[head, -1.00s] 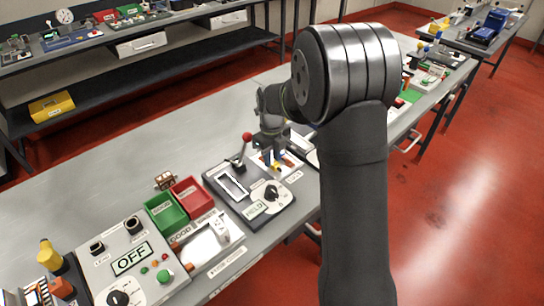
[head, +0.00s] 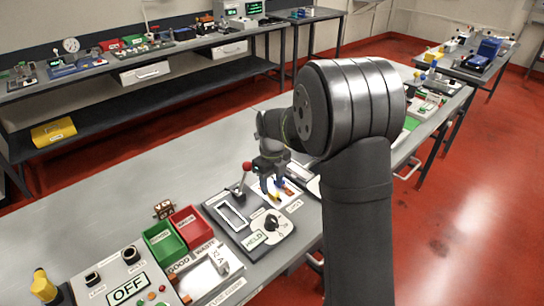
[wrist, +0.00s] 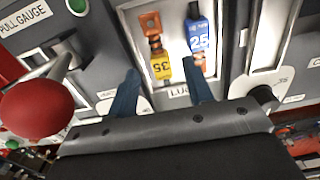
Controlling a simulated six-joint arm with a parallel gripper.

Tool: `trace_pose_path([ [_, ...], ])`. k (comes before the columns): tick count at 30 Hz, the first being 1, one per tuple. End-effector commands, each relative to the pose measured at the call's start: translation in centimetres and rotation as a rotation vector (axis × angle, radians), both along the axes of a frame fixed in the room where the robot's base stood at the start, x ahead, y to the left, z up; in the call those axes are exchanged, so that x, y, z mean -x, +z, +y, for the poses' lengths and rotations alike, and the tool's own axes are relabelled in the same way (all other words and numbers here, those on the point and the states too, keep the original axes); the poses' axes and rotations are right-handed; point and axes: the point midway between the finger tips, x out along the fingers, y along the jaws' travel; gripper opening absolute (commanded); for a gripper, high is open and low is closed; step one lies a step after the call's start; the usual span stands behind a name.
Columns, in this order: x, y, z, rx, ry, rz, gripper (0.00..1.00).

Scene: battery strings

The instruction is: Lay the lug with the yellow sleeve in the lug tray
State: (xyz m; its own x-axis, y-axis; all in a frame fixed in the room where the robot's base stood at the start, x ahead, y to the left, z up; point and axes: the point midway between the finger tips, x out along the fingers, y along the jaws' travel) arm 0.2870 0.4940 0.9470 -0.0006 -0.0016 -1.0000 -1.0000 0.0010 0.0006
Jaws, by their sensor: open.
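The lug with the yellow sleeve (wrist: 161,66) lies on the white lug tray (wrist: 168,20) in the wrist view, its orange ring end pointing away and the "35" on its sleeve upside down. Its yellow also shows in the head view (head: 275,197). A second lug with a blue sleeve (wrist: 199,36), marked 25, lies beside it on the right. My gripper (wrist: 160,72) is open, one finger on each side of the yellow sleeve. I cannot tell the exact height of the fingertips.
A red-knobbed lever (wrist: 38,108) stands close on the left, by the pull gauge. A dark knob (wrist: 263,94) is on the right. Green (head: 165,246) and red (head: 192,226) bins stand further along the bench.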

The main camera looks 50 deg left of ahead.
Motion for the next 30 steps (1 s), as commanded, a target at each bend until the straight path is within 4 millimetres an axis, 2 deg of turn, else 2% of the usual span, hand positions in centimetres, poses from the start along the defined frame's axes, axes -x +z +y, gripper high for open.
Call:
trace_pose_path([
  [9,-0.1,8.0,0.1,-0.005,0.000,-0.003,0.47],
  [16,0.0,12.8,0.0,-0.004,0.000,-0.002,0.47],
  [22,0.0,14.8,0.0,-0.002,0.000,-0.001,0.47],
  [30,0.0,15.2,0.0,0.000,0.000,0.000,0.47],
])
